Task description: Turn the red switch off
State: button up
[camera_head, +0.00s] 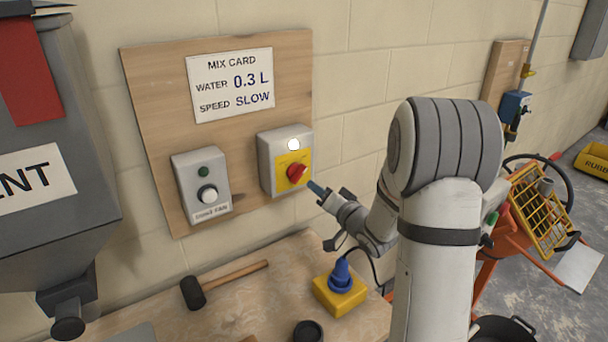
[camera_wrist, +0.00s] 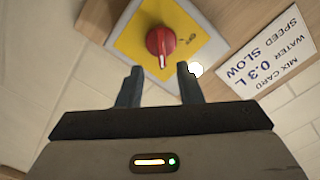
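The red switch (camera_head: 297,172) is a rotary knob on a yellow plate of a grey box (camera_head: 268,160), fixed to a wooden board. A white lamp (camera_head: 293,144) above it looks lit. In the wrist view the red switch (camera_wrist: 161,41) lies just beyond the fingertips, its white mark pointing toward my gripper. My gripper (camera_head: 315,188) is to the right of the switch in the head view. In the wrist view its two dark fingers (camera_wrist: 160,80) are apart, with nothing between them.
A grey dust fan box (camera_head: 202,186) with a white knob is left of the switch box. A mix card (camera_head: 230,85) hangs above. On the bench below are a mallet (camera_head: 222,284) and a yellow block with a blue plug (camera_head: 340,290). An orange mixer (camera_head: 520,215) stands right.

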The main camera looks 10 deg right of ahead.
aim_at(301, 176)
jog(key=p+x, duration=0.2)
jog(key=x, duration=0.5)
jog(key=shift+w+a, duration=0.15)
jog(key=shift+w, duration=0.15)
jog(key=shift+c, duration=0.4)
grip_shut()
